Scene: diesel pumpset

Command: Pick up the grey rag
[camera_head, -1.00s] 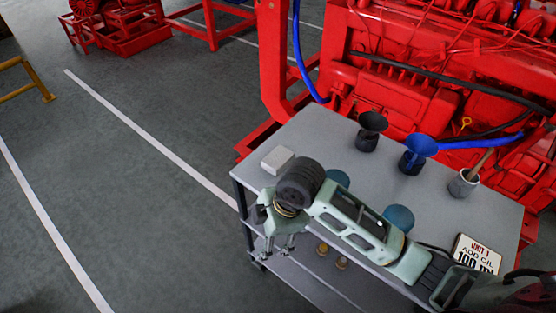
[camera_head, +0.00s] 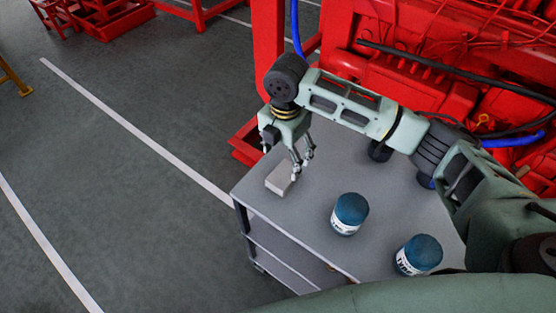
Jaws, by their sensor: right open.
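The grey rag (camera_head: 280,178) is a small, light grey folded block lying at the left corner of the grey cart top (camera_head: 297,228). My right gripper (camera_head: 300,168) points down just to the right of the rag and looks open and empty. Its fingers overlap the rag's right edge in the picture; I cannot tell whether they touch it. My left gripper is not in view.
Two blue-topped jars stand on the cart, one near the middle (camera_head: 350,214) and one nearer the front (camera_head: 417,255). My right arm partly hides dark containers at the back. A red engine (camera_head: 430,85) stands behind the cart.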

